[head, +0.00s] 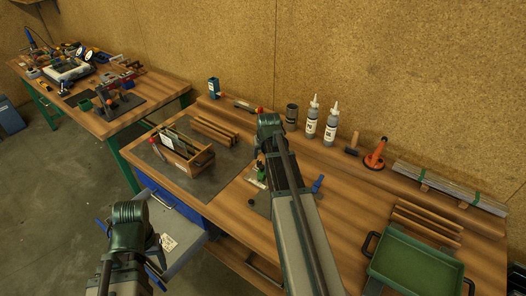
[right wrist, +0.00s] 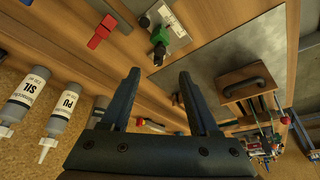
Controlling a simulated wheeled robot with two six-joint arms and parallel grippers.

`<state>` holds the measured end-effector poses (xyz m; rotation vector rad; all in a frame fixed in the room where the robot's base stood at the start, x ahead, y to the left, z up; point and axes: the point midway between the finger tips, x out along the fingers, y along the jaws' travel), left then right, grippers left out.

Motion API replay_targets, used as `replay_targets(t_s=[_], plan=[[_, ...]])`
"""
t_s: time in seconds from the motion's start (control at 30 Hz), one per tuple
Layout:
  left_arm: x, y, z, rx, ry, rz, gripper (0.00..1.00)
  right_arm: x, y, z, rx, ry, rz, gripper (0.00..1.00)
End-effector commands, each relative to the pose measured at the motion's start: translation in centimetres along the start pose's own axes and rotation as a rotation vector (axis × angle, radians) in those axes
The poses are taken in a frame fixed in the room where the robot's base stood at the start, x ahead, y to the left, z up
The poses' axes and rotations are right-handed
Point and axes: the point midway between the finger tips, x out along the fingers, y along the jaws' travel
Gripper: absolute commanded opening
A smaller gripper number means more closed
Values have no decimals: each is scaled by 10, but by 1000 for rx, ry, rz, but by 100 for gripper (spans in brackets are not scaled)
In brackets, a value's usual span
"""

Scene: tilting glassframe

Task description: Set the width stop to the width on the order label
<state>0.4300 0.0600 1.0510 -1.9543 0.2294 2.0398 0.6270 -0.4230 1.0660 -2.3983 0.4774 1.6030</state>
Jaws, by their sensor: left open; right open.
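A small green block with a black knob (right wrist: 160,40) sits on a pale plate on the bench in the right wrist view, likely the width stop. In the head view a green part (head: 262,174) shows beside my right arm, partly hidden by it. My right gripper (right wrist: 160,98) is open and empty, above the bench with the block beyond its fingertips. My left gripper (head: 158,262) is low at the left, by the drawer, mostly hidden by its own wrist. A white paper with print (head: 168,243) lies at the open drawer; its text is unreadable, so I cannot tell if it is the order label.
A wooden box with a handle (head: 186,152) stands on a grey mat. Two white-capped bottles (head: 312,118), an orange suction cup (head: 375,155) and metal strips (head: 450,188) line the back. A green tray (head: 415,268) stands front right. A red block (right wrist: 102,30) is near the green one.

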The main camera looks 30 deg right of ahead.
Motion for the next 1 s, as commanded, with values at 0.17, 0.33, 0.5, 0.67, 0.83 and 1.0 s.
replay_targets(t_s=[0.17, 0.33, 0.5, 0.67, 0.83, 1.0], plan=[[-23, -2, 1, -5, 0, 1, 60, -25, 0, -1, 0, 0, 0, 62], [-24, -2, 1, -6, 0, 1, 60, -27, 0, 0, 0, 0, 0, 62], [-24, -2, 1, -6, 0, 1, 60, -26, 0, 0, 0, 0, 0, 62], [-24, -2, 1, -6, 0, 1, 60, -26, 0, 0, 0, 0, 0, 62], [-22, -2, 1, -6, 0, 1, 60, -25, -7, 4, -10, -6, -3, 62], [-7, -1, 0, -5, 0, 1, 60, -21, -69, 46, -117, -68, -30, 62]])
